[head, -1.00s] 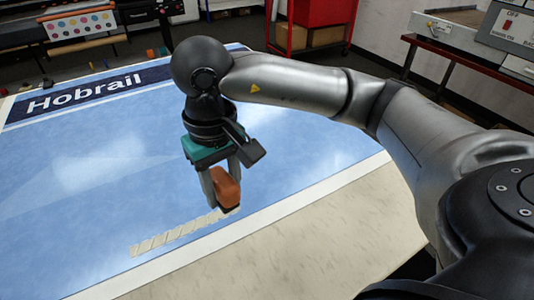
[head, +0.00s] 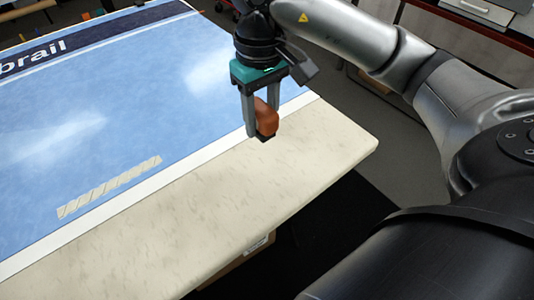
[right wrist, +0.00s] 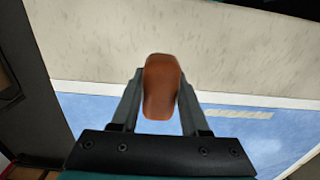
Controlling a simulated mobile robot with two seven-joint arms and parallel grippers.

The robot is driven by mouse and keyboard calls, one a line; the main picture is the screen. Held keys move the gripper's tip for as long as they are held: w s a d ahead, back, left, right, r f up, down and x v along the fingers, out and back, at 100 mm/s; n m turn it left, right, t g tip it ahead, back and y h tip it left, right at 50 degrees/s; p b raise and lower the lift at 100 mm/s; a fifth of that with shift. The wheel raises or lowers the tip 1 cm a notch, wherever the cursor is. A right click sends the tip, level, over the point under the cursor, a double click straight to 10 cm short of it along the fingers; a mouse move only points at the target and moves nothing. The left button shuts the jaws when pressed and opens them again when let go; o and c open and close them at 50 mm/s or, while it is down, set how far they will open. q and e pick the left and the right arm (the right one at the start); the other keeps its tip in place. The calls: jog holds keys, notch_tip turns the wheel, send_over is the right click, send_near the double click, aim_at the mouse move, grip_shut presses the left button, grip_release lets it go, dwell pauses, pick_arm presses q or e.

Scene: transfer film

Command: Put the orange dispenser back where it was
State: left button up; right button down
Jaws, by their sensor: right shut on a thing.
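The orange dispenser (head: 266,117) is between the fingers of my right gripper (head: 262,122), which is shut on it. In the head view it hangs over the near right part of the table, by the edge of the blue printed sheet, and seems to be above the surface. In the right wrist view the dispenser (right wrist: 162,88) sits upright in the picture between both fingers (right wrist: 160,98). A strip of pale tape (head: 110,187) lies on the blue sheet (head: 130,120), left of the gripper. My left gripper is not in view.
The cream table top (head: 245,200) is bare along its near side and right corner. The blue sheet has a dark lettered band at its far edge. A dark red-edged stand (head: 465,25) is at the back right. Dark floor lies beyond the table corner.

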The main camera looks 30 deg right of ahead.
aim_at(263, 131)
notch_tip(263, 131, down, 11)
jog(key=b, duration=0.3)
jog(key=shift+f+b, duration=0.65)
jog(key=shift+f, duration=1.4)
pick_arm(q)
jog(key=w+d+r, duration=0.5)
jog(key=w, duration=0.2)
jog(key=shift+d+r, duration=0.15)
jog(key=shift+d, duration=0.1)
pick_arm(e)
jog(key=shift+f, duration=0.1)
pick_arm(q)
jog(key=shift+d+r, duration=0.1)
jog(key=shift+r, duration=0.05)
pick_arm(e)
jog(key=shift+f, duration=0.1)
jog(key=shift+c, duration=2)
grip_release()
pick_arm(q)
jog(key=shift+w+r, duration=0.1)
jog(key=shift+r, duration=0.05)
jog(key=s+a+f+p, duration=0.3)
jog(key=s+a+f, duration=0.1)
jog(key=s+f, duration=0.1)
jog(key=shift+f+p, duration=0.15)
jog(key=shift+p, duration=0.15)
pick_arm(e)
notch_tip(263, 131, up, 12)
jog(key=shift+r, duration=0.1)
